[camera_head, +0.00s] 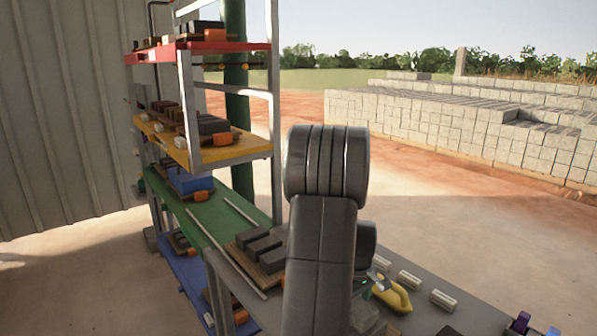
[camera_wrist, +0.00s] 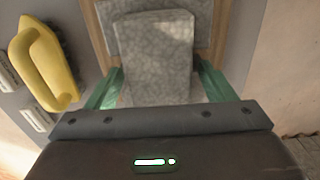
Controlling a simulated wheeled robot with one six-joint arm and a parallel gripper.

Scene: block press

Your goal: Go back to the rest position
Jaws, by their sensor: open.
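My gripper (camera_wrist: 158,82) shows in the wrist view, with its two green fingers spread apart. A grey speckled block (camera_wrist: 157,55) stands between the fingers, with a narrow gap visible on each side. Another grey block surface lies behind it, on a wooden board (camera_wrist: 221,30). In the head view my dark arm rises in the middle and bends down over the grey table (camera_head: 424,318). It hides most of my gripper there, and a grey block (camera_head: 364,314) shows just right of the arm.
A yellow-handled brush (camera_wrist: 45,65) lies left of the board; it also shows in the head view (camera_head: 393,296). White pieces (camera_head: 409,280) lie nearby. A shelf rack (camera_head: 220,150) with blocks stands left of my arm, and a board of dark blocks (camera_head: 262,252) lies close beside it.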

